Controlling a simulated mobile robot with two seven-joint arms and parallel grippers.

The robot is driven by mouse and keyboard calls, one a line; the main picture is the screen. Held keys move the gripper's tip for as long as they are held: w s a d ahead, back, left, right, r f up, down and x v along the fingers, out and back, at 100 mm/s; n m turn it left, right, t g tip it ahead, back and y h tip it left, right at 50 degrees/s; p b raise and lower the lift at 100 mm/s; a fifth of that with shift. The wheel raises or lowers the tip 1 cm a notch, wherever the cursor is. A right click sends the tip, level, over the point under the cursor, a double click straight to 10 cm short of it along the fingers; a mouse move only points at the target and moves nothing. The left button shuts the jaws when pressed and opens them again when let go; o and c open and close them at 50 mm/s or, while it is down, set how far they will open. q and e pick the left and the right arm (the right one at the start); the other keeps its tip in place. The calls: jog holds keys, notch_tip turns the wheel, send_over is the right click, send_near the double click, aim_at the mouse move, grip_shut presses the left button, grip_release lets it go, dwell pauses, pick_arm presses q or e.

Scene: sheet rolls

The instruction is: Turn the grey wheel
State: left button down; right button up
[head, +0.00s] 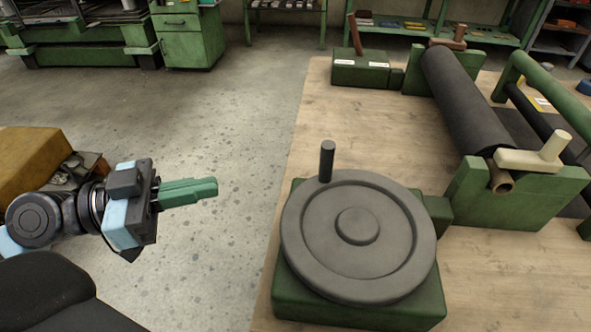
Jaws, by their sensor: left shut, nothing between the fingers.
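The grey wheel (388,273) lies flat on a green block (360,314) at the front of the wooden table. It has a raised hub (357,226) in its middle. A dark upright handle (327,162) stands on its rim at the back left. My left gripper (215,187) is shut and empty, its green fingers pointing right. It is left of the wheel, beyond the table's left edge, apart from the handle. My right gripper is not in view.
A dark roll (465,100) rests in green stands (515,195) on the table (330,115) right of the wheel. A green box with a lever (360,70) stands at the back. A brown box (35,160) is at the left. The floor between gripper and table is clear.

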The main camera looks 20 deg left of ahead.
pick_arm(q)
jog(key=p+x, duration=0.7)
jog(key=x, duration=0.6)
jog(key=shift+w+d, duration=0.1)
jog(key=shift+d, duration=0.15)
jog(key=shift+w+d, duration=0.1)
jog(key=shift+d, duration=0.1)
jog(key=shift+w+d, duration=0.4)
jog(key=shift+w, duration=0.15)
